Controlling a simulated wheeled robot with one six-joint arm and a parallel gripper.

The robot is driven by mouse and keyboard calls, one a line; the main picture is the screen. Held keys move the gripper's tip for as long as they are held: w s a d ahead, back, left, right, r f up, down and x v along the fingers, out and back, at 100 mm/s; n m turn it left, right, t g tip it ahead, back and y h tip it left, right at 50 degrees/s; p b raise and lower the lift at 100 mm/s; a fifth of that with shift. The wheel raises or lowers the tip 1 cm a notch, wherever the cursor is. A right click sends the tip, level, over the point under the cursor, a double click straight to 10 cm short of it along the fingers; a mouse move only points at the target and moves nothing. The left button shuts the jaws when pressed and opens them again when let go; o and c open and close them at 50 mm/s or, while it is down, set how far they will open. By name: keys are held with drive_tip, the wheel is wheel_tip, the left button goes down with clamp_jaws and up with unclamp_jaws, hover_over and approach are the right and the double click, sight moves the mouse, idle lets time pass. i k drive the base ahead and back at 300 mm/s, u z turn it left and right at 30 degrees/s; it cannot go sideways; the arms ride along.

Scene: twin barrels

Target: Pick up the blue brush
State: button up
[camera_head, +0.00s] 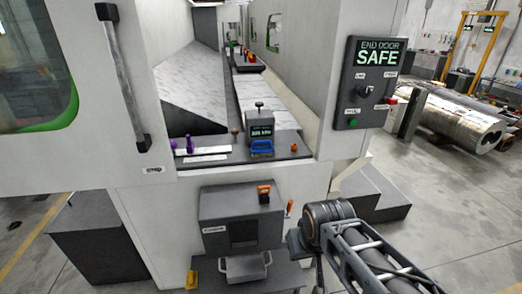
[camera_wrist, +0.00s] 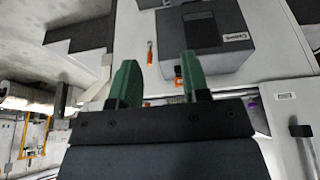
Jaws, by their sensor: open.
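The blue brush (camera_head: 262,153) appears to be the blue item on the dark ledge inside the machine's open end, just in front of a small dark gauge box (camera_head: 260,128). I cannot make out its bristles. I do not see it in the wrist view. My gripper (camera_wrist: 160,80) shows in the wrist view with its two green fingers apart and nothing between them. In the head view my arm is at the lower right, outside the machine, well away from the blue item. The fingers cannot be made out clearly there.
Purple items (camera_head: 189,145) stand left on the ledge, and an orange item (camera_head: 294,148) is at its right. Below are a dark box (camera_head: 215,213) with an orange handle and a grey tray (camera_head: 245,267).

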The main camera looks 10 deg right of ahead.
sight(262, 151)
drive_tip(key=z, duration=1.15)
drive_tip(key=i, duration=0.7)
drive_tip(key=u, duration=2.85)
drive_tip(key=i, duration=0.5)
drive_tip(key=u, duration=0.1)
